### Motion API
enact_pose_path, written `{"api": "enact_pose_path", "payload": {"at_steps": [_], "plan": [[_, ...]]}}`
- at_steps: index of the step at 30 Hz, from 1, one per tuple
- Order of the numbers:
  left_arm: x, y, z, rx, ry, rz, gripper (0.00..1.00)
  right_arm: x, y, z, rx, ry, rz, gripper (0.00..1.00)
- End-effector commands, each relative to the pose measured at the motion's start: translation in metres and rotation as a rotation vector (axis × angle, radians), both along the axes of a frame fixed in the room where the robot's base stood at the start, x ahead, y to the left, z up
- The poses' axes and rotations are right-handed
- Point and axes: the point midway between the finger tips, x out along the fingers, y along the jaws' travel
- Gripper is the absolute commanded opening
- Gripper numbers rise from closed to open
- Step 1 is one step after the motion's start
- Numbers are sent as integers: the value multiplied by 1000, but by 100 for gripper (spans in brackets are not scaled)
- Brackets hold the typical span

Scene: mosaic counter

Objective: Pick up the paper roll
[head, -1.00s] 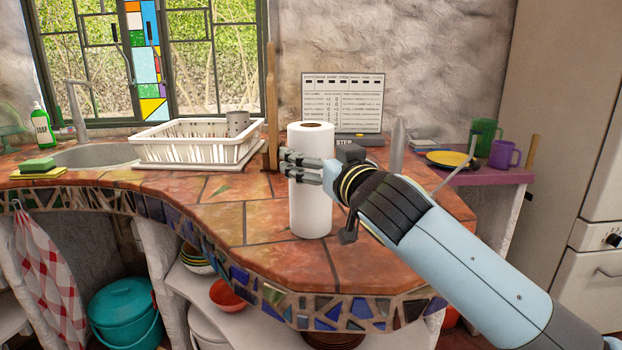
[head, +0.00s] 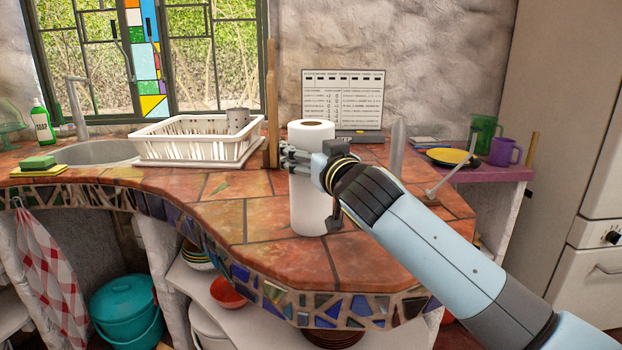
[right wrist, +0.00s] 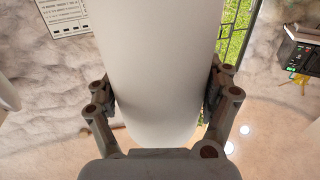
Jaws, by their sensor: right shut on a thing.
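The white paper roll (head: 311,212) is upright over the mosaic counter (head: 215,215). Its base is at the tile surface; I cannot tell whether it touches. My right gripper (head: 297,160) comes in from the right and is shut around the upper half of the roll. In the right wrist view the roll (right wrist: 160,60) fills the middle, with a finger of the gripper (right wrist: 160,103) against each side. My left gripper is not in view.
A white dish rack (head: 190,155) with a grey cup (head: 237,120) stands left of the roll. A wooden post (head: 271,110) is close behind it. A sign board (head: 342,102) stands at the back. A yellow plate (head: 450,156) and mugs are at right. The front-left counter is clear.

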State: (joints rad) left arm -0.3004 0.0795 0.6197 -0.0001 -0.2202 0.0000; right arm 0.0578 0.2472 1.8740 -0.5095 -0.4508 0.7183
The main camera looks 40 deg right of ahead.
Motion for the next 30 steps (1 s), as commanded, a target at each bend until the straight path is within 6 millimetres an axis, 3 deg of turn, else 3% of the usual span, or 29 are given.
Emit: {"api": "enact_pose_path", "payload": {"at_steps": [4, 17, 26, 30], "plan": [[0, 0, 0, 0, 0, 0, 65, 0, 0, 0, 0, 0, 0, 24], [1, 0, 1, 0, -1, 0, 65, 0, 0, 6, -1, -3, 0, 24], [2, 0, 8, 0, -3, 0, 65, -2, -1, 46, -2, -4, 0, 24], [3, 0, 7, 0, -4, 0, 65, -34, -12, 62, -12, -1, 2, 24]]}}
